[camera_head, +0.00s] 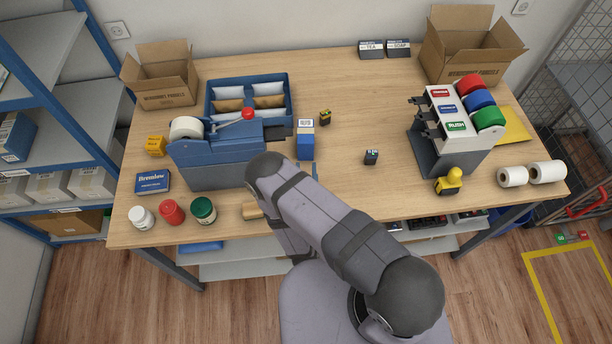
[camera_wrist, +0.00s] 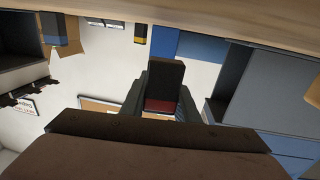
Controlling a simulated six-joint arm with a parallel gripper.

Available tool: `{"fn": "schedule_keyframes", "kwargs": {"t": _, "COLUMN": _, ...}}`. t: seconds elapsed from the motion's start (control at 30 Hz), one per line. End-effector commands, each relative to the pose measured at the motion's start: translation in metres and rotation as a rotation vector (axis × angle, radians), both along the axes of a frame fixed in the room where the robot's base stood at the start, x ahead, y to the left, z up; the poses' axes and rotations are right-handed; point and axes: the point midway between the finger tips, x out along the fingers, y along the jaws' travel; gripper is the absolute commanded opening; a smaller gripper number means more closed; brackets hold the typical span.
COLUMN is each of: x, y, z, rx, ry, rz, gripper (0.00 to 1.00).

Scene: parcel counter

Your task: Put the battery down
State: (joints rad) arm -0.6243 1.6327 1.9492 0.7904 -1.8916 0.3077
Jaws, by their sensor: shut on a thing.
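My gripper (camera_wrist: 163,98) shows in the wrist view, shut on a dark block with a dull red part, which appears to be the battery (camera_wrist: 165,74). The wrist view is strongly tilted, and I cannot tell how far the block is from the counter.
A blue machine (camera_head: 215,165) stands left. A blue box (camera_head: 306,140), a yellow-black item (camera_head: 325,117) and a small dark item (camera_head: 371,157) stand mid-counter. A tape rack (camera_head: 445,150) is right. Bare wood lies between the dark item and rack.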

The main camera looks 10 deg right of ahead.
Motion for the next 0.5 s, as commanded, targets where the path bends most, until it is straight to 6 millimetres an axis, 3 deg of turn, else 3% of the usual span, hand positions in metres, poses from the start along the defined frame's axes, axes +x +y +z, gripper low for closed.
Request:
{"fn": "schedule_keyframes", "kwargs": {"t": 0.23, "x": -0.001, "y": 0.0, "z": -0.022, "rx": 0.0, "ry": 0.001, "rz": 0.0, "gripper": 0.0}}
{"fn": "schedule_keyframes", "kwargs": {"t": 0.5, "x": 0.0, "y": 0.0, "z": -0.027, "rx": 0.0, "ry": 0.0, "rz": 0.0, "gripper": 0.0}}
